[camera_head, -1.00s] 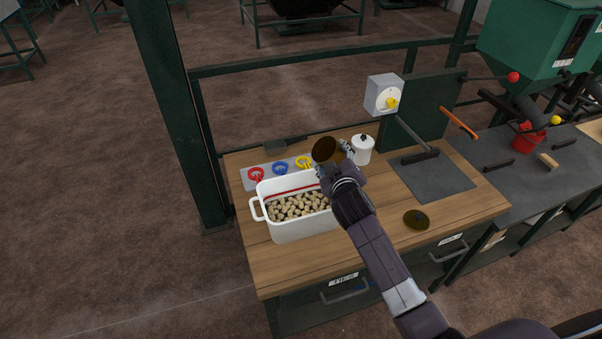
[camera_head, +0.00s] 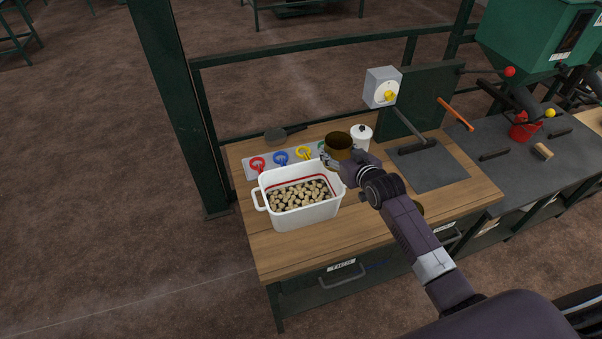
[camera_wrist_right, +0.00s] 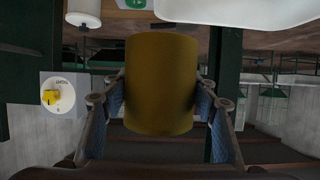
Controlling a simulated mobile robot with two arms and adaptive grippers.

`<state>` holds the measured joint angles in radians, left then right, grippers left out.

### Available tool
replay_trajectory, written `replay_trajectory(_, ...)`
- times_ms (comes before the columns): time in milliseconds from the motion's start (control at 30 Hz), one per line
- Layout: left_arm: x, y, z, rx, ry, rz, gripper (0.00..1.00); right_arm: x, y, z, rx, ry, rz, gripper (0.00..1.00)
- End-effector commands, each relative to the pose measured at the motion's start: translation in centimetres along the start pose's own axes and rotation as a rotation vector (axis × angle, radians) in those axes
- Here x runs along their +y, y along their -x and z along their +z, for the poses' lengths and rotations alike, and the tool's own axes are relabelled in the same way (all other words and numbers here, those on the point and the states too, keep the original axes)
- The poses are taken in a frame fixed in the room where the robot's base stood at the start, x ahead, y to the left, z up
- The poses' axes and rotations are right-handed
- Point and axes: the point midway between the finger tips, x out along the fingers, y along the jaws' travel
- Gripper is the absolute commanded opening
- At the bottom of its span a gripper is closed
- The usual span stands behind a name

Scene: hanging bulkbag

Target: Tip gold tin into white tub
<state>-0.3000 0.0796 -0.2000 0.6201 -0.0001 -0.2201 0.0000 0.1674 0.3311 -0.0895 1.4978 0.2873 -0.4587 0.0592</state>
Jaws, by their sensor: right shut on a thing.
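The gold tin (camera_head: 338,147) is in my right gripper (camera_head: 342,160), above the table behind the right rear corner of the white tub. It is near upright, with its dark open mouth up. In the right wrist view the gold tin (camera_wrist_right: 161,85) sits between both fingers of the right gripper (camera_wrist_right: 163,105), which are shut on it. The white tub (camera_head: 306,213) stands on the wooden table and holds many tan, nut-like pieces, with a red line along its inside wall. Whether anything is in the tin cannot be seen. My left gripper is not in view.
Red (camera_head: 258,164), blue (camera_head: 281,158) and yellow (camera_head: 303,153) rings lie on a strip behind the tub. A white lidded canister (camera_head: 361,137) stands right of the tin. The table's front is clear.

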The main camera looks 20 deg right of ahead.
Motion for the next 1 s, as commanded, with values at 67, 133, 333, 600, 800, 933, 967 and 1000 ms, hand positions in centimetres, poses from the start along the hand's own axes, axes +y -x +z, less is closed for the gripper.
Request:
replay_trajectory(67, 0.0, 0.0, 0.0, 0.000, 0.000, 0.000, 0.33, 0.0, 0.0, -0.2, 0.004, 0.000, 0.000, 0.13)
replay_trajectory(133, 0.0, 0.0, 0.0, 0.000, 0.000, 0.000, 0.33, 0.0, 0.0, -0.2, 0.004, 0.001, 0.000, 0.13)
replay_trajectory(333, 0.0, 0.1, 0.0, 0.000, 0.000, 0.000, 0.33, 0.1, 0.8, -0.2, 0.003, 0.002, 0.001, 0.13)
replay_trajectory(600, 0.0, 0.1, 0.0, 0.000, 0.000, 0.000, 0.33, 0.4, 4.0, -0.5, 0.004, 0.004, 0.000, 0.13)
replay_trajectory(800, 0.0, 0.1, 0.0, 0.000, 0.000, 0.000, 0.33, 0.6, 6.1, -0.7, 0.004, 0.004, 0.001, 0.13)
replay_trajectory(933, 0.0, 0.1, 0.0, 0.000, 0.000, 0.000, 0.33, 0.6, 6.7, -0.7, 0.004, 0.003, 0.001, 0.13)
replay_trajectory(967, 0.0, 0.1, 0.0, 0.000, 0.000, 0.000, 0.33, 0.6, 6.7, -0.7, 0.004, 0.003, 0.001, 0.13)
replay_trajectory(1000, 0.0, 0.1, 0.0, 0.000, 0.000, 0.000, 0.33, 0.6, 6.7, -0.7, 0.004, 0.003, 0.001, 0.13)
